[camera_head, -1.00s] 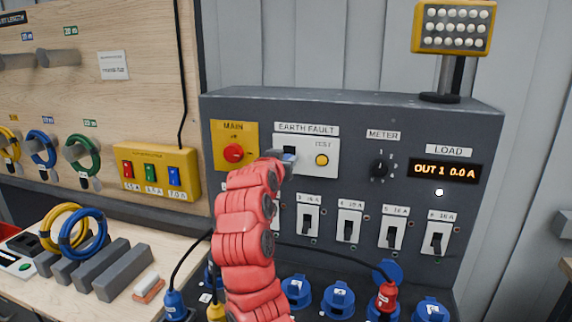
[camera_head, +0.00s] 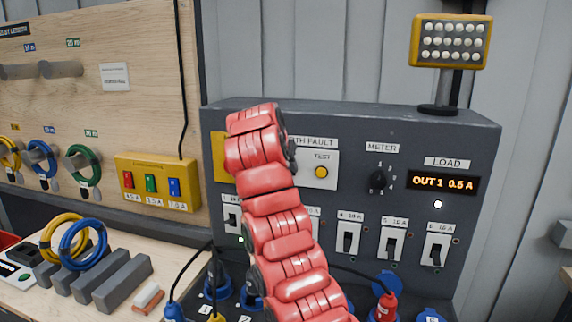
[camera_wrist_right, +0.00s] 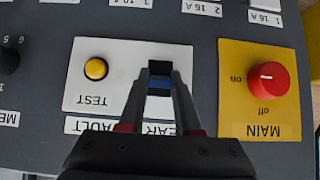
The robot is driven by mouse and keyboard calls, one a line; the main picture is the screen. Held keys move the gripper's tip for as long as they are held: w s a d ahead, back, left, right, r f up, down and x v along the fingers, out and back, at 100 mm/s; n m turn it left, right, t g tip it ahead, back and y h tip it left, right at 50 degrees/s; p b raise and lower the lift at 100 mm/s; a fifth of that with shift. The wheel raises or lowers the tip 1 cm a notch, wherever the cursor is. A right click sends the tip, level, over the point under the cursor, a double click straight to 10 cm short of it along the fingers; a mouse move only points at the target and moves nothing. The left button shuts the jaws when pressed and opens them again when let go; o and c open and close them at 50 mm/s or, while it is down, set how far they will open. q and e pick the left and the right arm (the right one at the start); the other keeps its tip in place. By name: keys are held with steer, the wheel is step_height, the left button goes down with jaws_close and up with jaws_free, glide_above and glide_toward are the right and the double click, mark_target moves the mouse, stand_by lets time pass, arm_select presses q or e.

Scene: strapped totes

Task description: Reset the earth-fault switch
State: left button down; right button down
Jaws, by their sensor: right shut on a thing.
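In the upside-down right wrist view, the earth-fault switch (camera_wrist_right: 159,67) is a dark slot with a blue lever (camera_wrist_right: 158,87) on a white plate. My right gripper (camera_wrist_right: 160,90) is shut on the blue lever, one finger on each side. A yellow TEST button (camera_wrist_right: 96,69) sits beside it. In the head view my right arm covers the switch and hides the gripper; the TEST button also shows there (camera_head: 321,172). The LOAD display (camera_head: 443,183) reads OUT 1 0.5 A. My left gripper is not in view.
The red MAIN knob (camera_wrist_right: 268,79) on its yellow plate is close to the gripper. The METER knob (camera_head: 378,180) and several breakers (camera_head: 391,244) are on the same panel. Blue sockets and cables lie below. Coiled cables (camera_head: 82,242) and grey blocks are on the left bench.

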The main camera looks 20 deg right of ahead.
stand_by(0.3)
steer(key=c, duration=0.6)
jaws_free()
steer(key=p+v, duration=0.3)
steer(key=v, duration=1.4)
steer(key=shift+p, duration=0.4)
steer(key=shift+s+a+r, duration=0.1)
steer(key=shift+a, duration=0.05)
